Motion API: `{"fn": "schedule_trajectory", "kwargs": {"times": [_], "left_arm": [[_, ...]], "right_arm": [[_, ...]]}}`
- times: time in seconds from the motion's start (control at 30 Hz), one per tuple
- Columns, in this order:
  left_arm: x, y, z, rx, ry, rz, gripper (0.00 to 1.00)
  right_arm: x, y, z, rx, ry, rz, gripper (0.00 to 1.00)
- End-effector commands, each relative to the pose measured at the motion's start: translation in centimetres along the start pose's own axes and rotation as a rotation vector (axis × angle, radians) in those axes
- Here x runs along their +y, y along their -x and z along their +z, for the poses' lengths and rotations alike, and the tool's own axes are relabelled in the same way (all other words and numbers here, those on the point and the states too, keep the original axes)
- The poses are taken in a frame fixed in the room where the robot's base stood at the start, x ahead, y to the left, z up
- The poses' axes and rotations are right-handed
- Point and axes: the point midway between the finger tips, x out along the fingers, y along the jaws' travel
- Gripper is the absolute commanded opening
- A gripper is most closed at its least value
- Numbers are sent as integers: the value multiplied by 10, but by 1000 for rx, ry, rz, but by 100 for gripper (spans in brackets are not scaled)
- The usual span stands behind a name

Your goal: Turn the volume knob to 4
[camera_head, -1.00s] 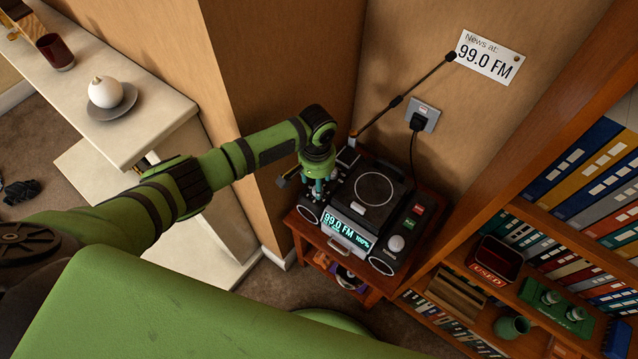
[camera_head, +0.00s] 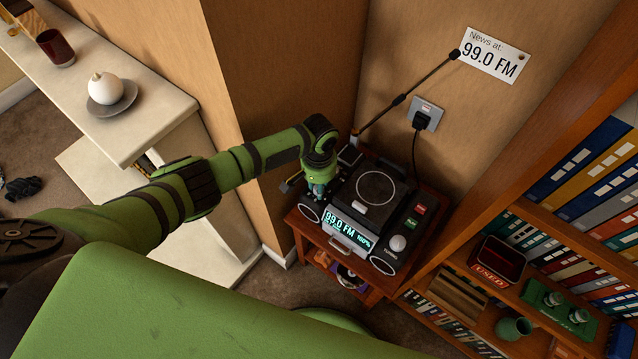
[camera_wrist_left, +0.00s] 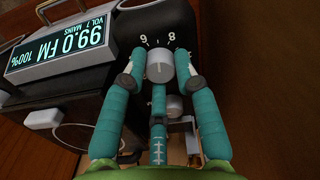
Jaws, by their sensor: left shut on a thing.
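The radio (camera_head: 372,190) stands on a small wooden table. Its lit display (camera_head: 348,229) reads 99.0 FM and 100%; in the wrist view the display (camera_wrist_left: 62,50) also shows VOL 7 and MAINS. My left gripper (camera_head: 317,191) is over the radio's left side. In the wrist view its teal fingers (camera_wrist_left: 160,66) are shut on a pale round knob (camera_wrist_left: 160,68), one on each side. The numbers 9 and 8 show beside this knob; other marks are hidden by the fingers. My right gripper is not in view.
Another white knob (camera_head: 397,243) and red and green buttons (camera_head: 413,223) are on the radio's right. The antenna (camera_head: 400,98) rises toward a 99.0 FM note (camera_head: 492,55). A wall corner stands close left of the radio, a bookshelf (camera_head: 540,235) to its right.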

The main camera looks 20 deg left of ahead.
Motion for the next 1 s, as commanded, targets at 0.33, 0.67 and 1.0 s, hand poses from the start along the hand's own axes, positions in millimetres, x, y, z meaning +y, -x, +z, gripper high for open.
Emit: {"fn": "schedule_trajectory", "kwargs": {"times": [0.33, 0.67, 1.0], "left_arm": [[2, 3, 2, -5, 148, 2, 0], [2, 3, 2, -6, 445, 2, 0], [2, 2, 2, -6, 769, 1, 0]], "right_arm": [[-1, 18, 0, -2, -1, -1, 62], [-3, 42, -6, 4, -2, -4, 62], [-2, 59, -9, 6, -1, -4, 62]]}}
